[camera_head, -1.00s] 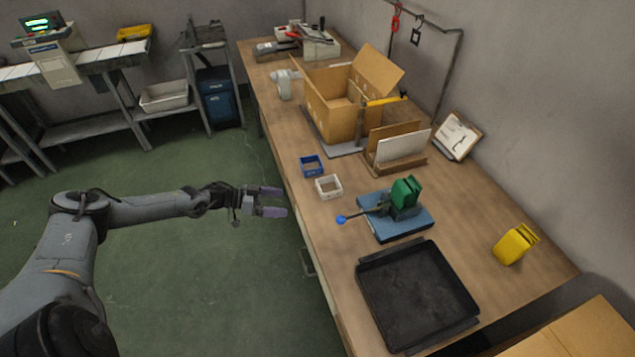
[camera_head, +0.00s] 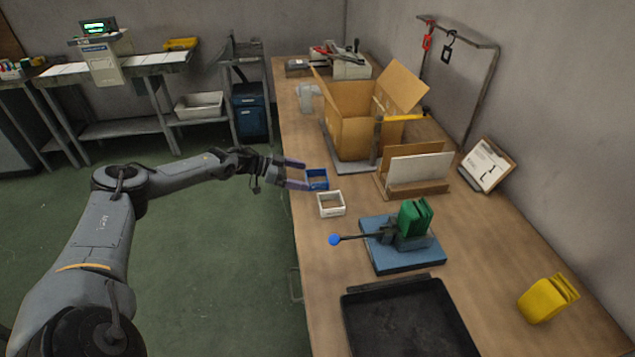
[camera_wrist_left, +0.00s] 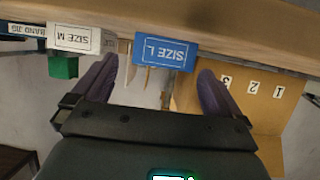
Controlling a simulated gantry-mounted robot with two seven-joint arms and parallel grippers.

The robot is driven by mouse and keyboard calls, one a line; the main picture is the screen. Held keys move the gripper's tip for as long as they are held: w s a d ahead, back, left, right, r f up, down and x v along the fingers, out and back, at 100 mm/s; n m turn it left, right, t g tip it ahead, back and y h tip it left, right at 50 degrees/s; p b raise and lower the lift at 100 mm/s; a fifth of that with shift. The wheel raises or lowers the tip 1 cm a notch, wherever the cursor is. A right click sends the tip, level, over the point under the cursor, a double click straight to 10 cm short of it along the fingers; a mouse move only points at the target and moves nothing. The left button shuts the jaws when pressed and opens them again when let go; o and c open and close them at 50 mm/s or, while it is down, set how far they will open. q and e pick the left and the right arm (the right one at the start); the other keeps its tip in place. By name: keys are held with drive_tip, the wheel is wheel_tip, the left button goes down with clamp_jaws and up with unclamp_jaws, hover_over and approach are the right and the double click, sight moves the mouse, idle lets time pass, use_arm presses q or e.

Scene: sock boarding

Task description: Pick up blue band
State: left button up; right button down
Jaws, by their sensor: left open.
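The blue band (camera_head: 317,180) is a small open-topped square frame near the left edge of the workbench. In the left wrist view its front (camera_wrist_left: 165,52) reads "SIZE L" upside down. My left gripper (camera_head: 303,175) is open and empty. Its two purple fingers reach in from the left at the bench edge, close to the band's left side. In the left wrist view the band lies ahead, between the spread fingertips. I cannot tell whether a finger touches it. My right gripper is not in view.
A white frame (camera_head: 331,204) labelled "SIZE M" stands close beside the blue one. A blue-based jig (camera_head: 405,259) with a green block and a blue-knobbed lever is nearer. A cardboard box (camera_head: 355,137) stands behind. A black tray (camera_head: 350,325) lies in front.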

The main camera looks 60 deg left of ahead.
sight(327, 180)
use_arm(q)
drive_tip(key=shift+w+d+f, duration=0.15)
drive_tip(key=shift+w+d, duration=0.1)
drive_tip(key=shift+w, duration=0.25)
drive_tip(key=shift+b+x, duration=0.6)
drive_tip(key=shift+x, duration=2.05)
drive_tip(key=shift+a, duration=0.1)
drive_tip(key=shift+c, duration=0.2)
drive_tip(key=c, duration=0.9)
drive_tip(key=shift+o, duration=0.2)
